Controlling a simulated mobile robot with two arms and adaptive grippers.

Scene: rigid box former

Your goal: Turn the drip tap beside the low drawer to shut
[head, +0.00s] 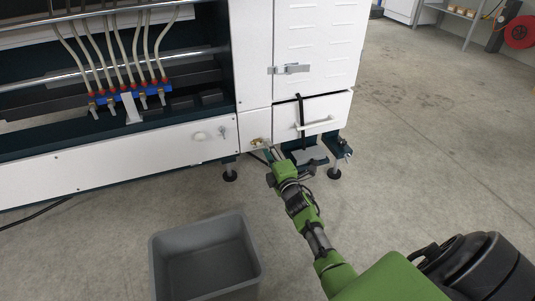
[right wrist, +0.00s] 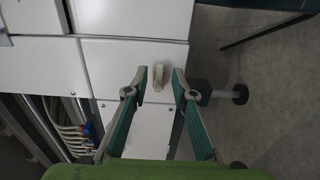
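The low drawer (head: 312,108) is a white front with a light bar handle, low on the right of the machine in the head view; it looks closed. The drip tap (head: 257,141) is a small brass-coloured fitting on the narrow panel left of it. In the right wrist view the tap (right wrist: 158,77) shows as a pale, rounded lever. My right gripper (head: 268,153) is at the tap. In the right wrist view its two fingers (right wrist: 159,71) are open, one on each side of the tap, with gaps visible. My left gripper is not in view.
A grey open bin (head: 243,222) stands on the floor left of my right arm. The machine's feet (head: 230,174) stand below the panel. A manifold with several hoses (head: 130,94) is at upper left. The concrete floor (head: 430,140) to the right is clear.

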